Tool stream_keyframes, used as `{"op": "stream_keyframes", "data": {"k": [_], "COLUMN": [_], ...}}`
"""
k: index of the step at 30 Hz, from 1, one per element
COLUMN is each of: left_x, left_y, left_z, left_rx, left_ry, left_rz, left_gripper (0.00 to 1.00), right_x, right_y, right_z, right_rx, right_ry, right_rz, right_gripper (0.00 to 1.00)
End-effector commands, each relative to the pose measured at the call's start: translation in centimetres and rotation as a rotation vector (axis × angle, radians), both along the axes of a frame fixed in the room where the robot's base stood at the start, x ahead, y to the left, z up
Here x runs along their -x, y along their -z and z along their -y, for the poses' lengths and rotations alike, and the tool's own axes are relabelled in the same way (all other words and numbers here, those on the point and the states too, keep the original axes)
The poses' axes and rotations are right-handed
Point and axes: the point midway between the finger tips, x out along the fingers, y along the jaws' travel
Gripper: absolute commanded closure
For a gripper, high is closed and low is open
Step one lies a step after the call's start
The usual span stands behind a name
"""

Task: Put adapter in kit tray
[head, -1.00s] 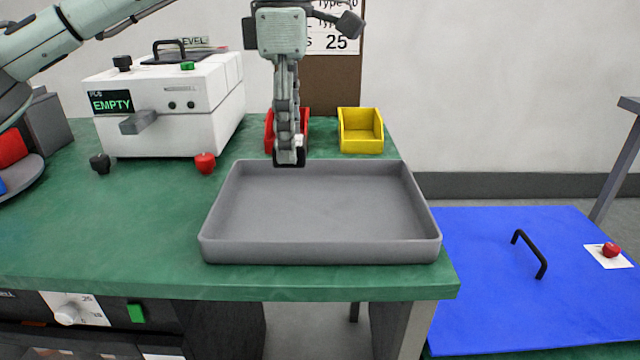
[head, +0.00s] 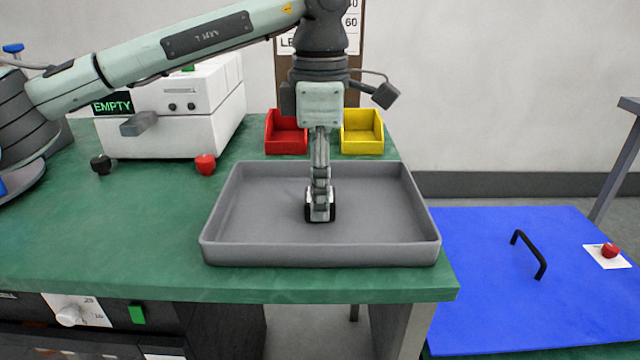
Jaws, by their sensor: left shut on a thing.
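The grey kit tray (head: 225,252) sits on the green bench near its front right corner. Its visible floor is bare around my gripper. My left gripper (head: 320,214) points straight down inside the tray, near its middle, with the fingers close together. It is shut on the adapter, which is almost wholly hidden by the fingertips. I cannot tell whether the adapter touches the tray floor. My right gripper is not in view.
A red bin (head: 286,133) and a yellow bin (head: 362,133) stand behind the tray. A white instrument (head: 170,110) reading EMPTY stands at the left, with a red knob (head: 205,164) and a black knob (head: 101,164) before it. A blue panel (head: 480,270) with a handle lies at the right.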

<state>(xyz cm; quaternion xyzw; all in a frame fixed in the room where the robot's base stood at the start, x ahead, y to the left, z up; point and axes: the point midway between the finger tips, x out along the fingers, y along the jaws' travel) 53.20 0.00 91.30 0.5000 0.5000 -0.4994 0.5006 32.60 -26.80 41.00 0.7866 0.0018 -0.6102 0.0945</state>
Motion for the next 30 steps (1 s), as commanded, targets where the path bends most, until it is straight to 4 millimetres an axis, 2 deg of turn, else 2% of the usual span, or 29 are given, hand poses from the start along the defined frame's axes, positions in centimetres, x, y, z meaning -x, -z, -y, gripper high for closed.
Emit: {"op": "stream_keyframes", "data": {"k": [2,3,8,20,24,30], "left_x": [0.0,0.0,0.0,0.0,-0.1,-0.1], "left_y": [0.2,0.2,0.2,-0.3,-2.4,-6.9], "left_z": [0.0,0.0,0.0,0.0,0.1,0.1], "left_rx": [0.000,0.000,0.000,0.000,0.002,0.002], "left_ry": [0.000,0.000,0.000,0.000,0.000,0.000], "left_rz": [0.000,0.000,0.000,0.000,0.002,0.004], "left_gripper": [0.68,0.35,0.15,0.15,0.15,0.15], "right_x": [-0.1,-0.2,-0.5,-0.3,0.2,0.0], "right_y": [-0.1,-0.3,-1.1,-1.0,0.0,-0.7], "right_z": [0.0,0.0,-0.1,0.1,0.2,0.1], "right_rx": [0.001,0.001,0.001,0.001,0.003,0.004], "right_ry": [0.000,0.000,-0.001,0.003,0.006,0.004], "right_rz": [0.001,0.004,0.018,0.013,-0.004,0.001], "right_gripper": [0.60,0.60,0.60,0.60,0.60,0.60]}}
